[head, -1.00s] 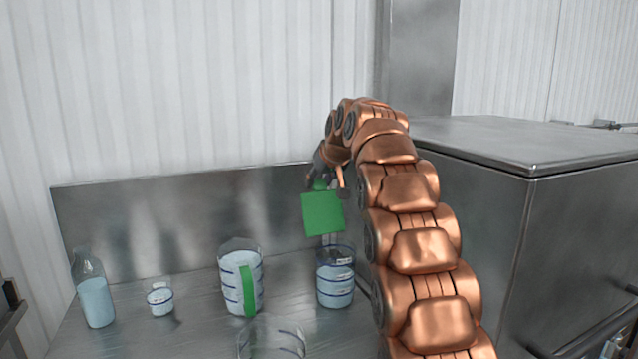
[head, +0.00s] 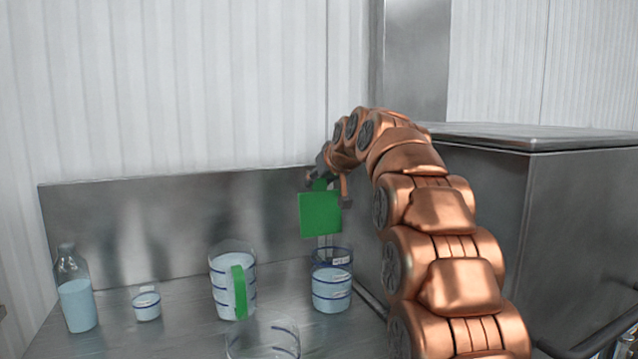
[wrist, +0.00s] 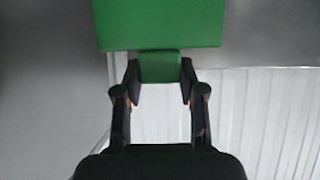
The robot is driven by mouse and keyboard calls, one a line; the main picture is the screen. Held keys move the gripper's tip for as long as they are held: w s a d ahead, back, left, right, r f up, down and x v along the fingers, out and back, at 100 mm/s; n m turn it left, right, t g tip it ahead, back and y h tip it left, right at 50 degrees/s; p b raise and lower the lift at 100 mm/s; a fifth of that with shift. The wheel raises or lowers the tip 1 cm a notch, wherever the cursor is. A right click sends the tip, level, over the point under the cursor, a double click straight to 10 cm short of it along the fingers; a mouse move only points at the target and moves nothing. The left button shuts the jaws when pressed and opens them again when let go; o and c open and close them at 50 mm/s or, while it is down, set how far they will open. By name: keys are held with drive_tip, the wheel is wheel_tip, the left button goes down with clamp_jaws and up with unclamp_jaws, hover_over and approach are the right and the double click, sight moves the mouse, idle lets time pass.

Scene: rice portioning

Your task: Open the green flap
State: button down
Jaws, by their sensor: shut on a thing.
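The green flap (head: 320,214) is a flat square plate that stands upright above a blue-banded container (head: 332,288) at the back of the steel counter. In the wrist view the flap (wrist: 160,24) fills the top middle, with a small green tab (wrist: 160,67) below it. My gripper (head: 325,185) is at the flap's top edge in the head view. In the wrist view my gripper (wrist: 160,80) has its two fingers on either side of the tab, shut on it. How the flap joins the container is not clear.
A measuring jug (head: 220,285) with a green handle stands left of the container. A small cup (head: 147,305) and a bottle (head: 76,303) stand further left. A clear empty-looking vessel (head: 262,340) is in front. A large steel cabinet (head: 580,230) stands on the right.

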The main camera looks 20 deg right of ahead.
drive_tip(key=c, duration=0.6)
unclamp_jaws()
drive_tip(key=shift+c, duration=0.2)
drive_tip(key=shift+s, duration=0.1)
drive_tip(key=v, duration=1.2)
